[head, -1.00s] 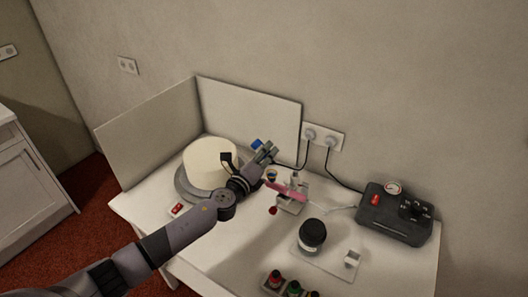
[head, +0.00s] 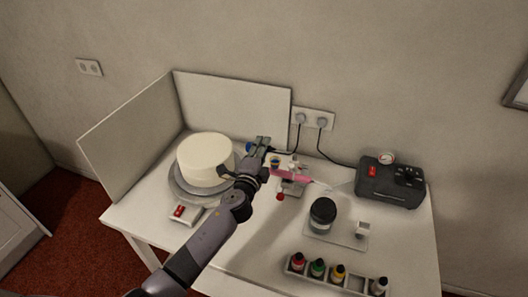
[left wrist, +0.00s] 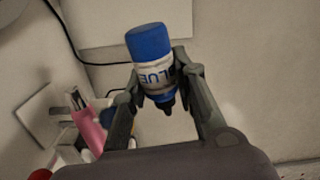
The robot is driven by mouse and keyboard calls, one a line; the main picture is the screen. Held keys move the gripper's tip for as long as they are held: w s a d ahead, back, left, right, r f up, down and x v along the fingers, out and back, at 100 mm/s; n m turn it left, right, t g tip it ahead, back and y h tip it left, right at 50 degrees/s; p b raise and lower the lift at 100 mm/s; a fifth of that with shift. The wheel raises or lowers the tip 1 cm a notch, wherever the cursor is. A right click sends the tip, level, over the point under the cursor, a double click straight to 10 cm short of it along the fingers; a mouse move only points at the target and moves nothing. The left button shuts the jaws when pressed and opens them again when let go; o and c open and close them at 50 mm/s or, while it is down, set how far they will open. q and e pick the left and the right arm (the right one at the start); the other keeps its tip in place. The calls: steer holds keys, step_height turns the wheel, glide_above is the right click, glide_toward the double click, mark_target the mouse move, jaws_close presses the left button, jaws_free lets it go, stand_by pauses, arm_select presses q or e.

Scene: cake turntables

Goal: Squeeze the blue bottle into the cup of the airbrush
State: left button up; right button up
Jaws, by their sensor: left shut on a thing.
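My left gripper (head: 260,150) is shut on the blue bottle (head: 249,147), mostly hidden behind the fingers in the head view. In the left wrist view, the bottle (left wrist: 153,65) is upside down between the fingertips (left wrist: 160,82), its dark nozzle lowest and its label inverted. The pink airbrush (head: 291,175) rests in a holder just right of the gripper. It also shows at the left of the left wrist view (left wrist: 88,130), apart from the bottle. A small cup-like part (head: 275,163) sits at its left end. My right gripper is not in view.
A white cake (head: 205,158) stands on a turntable close left of the gripper. White panels (head: 235,108) stand behind. To the right are a dark jar (head: 322,213) and a black compressor (head: 390,182). A rack (head: 327,279) of several bottles is at the front.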

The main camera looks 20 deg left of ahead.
mark_target(251, 144)
arm_select(q)
steer(key=n, duration=0.2)
steer(key=shift+d+r+n, duration=0.15)
steer(key=shift+r+n, duration=0.2)
steer(key=shift+n, duration=0.05)
steer(key=n, duration=0.4)
steer(key=shift+r, duration=0.35)
steer(key=n, duration=0.2)
steer(key=a+r+n+p, duration=0.1)
steer(key=n, duration=0.1)
steer(key=a+n, duration=0.1)
steer(key=shift+a+r+n+p, duration=0.2)
steer(key=shift+r+n+p, duration=0.1)
steer(key=shift+n, duration=0.1)
steer(key=shift+a+r+n+p, duration=0.15)
steer(key=shift+a+n+p, duration=0.35)
steer(key=shift+n, duration=0.7)
steer(key=shift+a+n, duration=0.1)
steer(key=shift+n, duration=0.3)
steer(key=shift+a+n, duration=0.15)
steer(key=shift+n, duration=0.15)
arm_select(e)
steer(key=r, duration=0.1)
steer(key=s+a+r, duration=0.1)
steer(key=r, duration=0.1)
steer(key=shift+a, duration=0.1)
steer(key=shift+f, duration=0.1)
